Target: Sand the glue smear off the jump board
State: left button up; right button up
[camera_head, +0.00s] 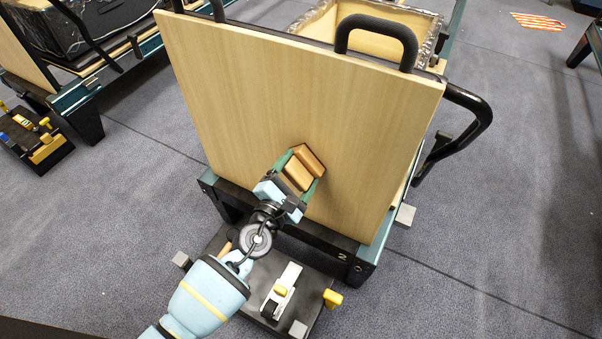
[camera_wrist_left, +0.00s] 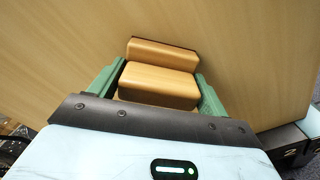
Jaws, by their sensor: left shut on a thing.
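The jump board (camera_head: 300,100) is a large pale wooden panel standing upright on the reformer's end. My left gripper (camera_head: 298,172) is in front of its lower middle, shut on a wooden sanding block (camera_head: 298,174). In the left wrist view, the green fingers of the left gripper (camera_wrist_left: 160,85) flank the sanding block (camera_wrist_left: 158,84). The block's far part lies against or very close to the jump board (camera_wrist_left: 245,50); I cannot tell if it touches. No glue smear can be made out; the block and gripper cover part of the board. My right gripper is not in view.
A black tray (camera_head: 325,292) at the reformer's foot holds a tape dispenser (camera_head: 281,292) and a yellow-handled item (camera_head: 332,298). A black handle (camera_head: 470,112) juts out at the board's right. Another reformer (camera_head: 85,82) stands at the left. Grey floor at the right is open.

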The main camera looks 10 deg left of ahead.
aim_at(285, 169)
pick_arm(q)
jog(key=shift+w+a, duration=0.25)
jog(key=shift+a, duration=0.5)
jog(key=shift+w+a, duration=0.25)
jog(key=shift+a, duration=0.5)
jog(key=shift+b, duration=0.3)
jog(key=shift+w+a+b, duration=0.25)
jog(key=shift+w+a, duration=0.2)
jog(key=shift+a, duration=0.4)
jog(key=shift+w+a+b, duration=0.25)
jog(key=shift+w+a, duration=0.15)
jog(key=shift+a, duration=0.4)
jog(key=shift+r+p, duration=0.85)
jog(key=shift+p, duration=0.05)
jog(key=shift+s+f, duration=0.1)
jog(key=shift+s+d+p, duration=0.25)
jog(key=shift+d, duration=0.5)
jog(key=shift+s+d+p, duration=0.25)
jog(key=shift+d, duration=0.5)
jog(key=shift+s+d, duration=0.1)
jog(key=shift+d, duration=0.15)
